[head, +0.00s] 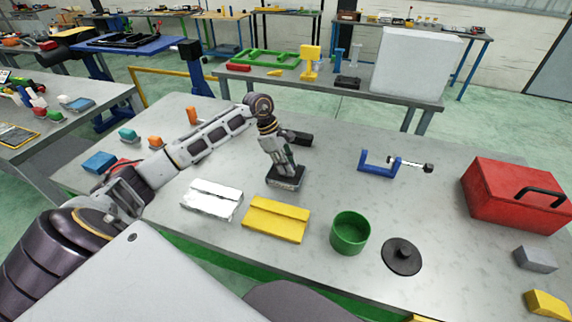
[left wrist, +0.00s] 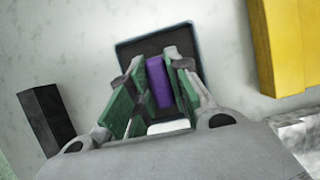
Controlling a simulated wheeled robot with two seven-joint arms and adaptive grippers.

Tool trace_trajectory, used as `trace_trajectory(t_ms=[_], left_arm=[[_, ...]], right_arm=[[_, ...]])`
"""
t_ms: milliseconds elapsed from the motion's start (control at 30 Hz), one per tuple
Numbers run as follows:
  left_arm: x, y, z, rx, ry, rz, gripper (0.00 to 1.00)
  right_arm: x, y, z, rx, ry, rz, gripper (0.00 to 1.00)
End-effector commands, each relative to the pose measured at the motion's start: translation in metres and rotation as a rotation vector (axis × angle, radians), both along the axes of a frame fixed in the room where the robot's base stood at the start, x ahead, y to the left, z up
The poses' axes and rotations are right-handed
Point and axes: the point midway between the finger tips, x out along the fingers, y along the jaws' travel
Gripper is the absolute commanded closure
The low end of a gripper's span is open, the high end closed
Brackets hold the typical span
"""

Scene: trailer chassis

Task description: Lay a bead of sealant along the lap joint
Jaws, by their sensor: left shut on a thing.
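My left gripper (head: 286,172) points down over a dark square tray (head: 287,183) on the grey table. In the left wrist view, its fingers (left wrist: 158,85) are shut on a purple piece (left wrist: 158,80), with the dark tray (left wrist: 135,47) behind it. I cannot tell whether the piece is a sealant tube or whether it touches the tray. A silver-white stepped plate (head: 212,199) and a yellow stepped plate (head: 276,219) lie in front of the tray; each has a lengthwise step. The yellow plate (left wrist: 283,45) also shows at the wrist view's upper right. My right gripper is out of view.
A black block (head: 298,137) is close behind the gripper. A green cup (head: 350,233), black disc (head: 402,256), blue clamp (head: 378,168) and red toolbox (head: 518,194) stand to the right. Small blue, teal and orange pieces lie left. Clear tabletop lies between the tray and clamp.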

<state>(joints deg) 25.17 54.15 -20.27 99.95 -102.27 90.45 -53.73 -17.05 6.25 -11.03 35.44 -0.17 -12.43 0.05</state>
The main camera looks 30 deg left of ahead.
Motion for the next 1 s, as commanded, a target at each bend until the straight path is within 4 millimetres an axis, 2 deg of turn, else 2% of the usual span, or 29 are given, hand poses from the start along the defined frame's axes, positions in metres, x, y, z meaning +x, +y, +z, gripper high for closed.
trace_trajectory(t_ms=[500, 733, 1000], left_arm=[[0.000, 0.000, 0.000, 0.000, 0.000, 0.000, 1.00], [0.000, 0.000, 0.000, 0.000, 0.000, 0.000, 1.00], [0.000, 0.000, -0.001, 0.000, 0.000, 0.000, 1.00]], right_arm=[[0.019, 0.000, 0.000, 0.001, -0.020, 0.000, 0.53], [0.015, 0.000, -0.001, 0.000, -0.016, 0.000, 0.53], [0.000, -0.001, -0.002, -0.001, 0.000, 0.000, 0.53]])
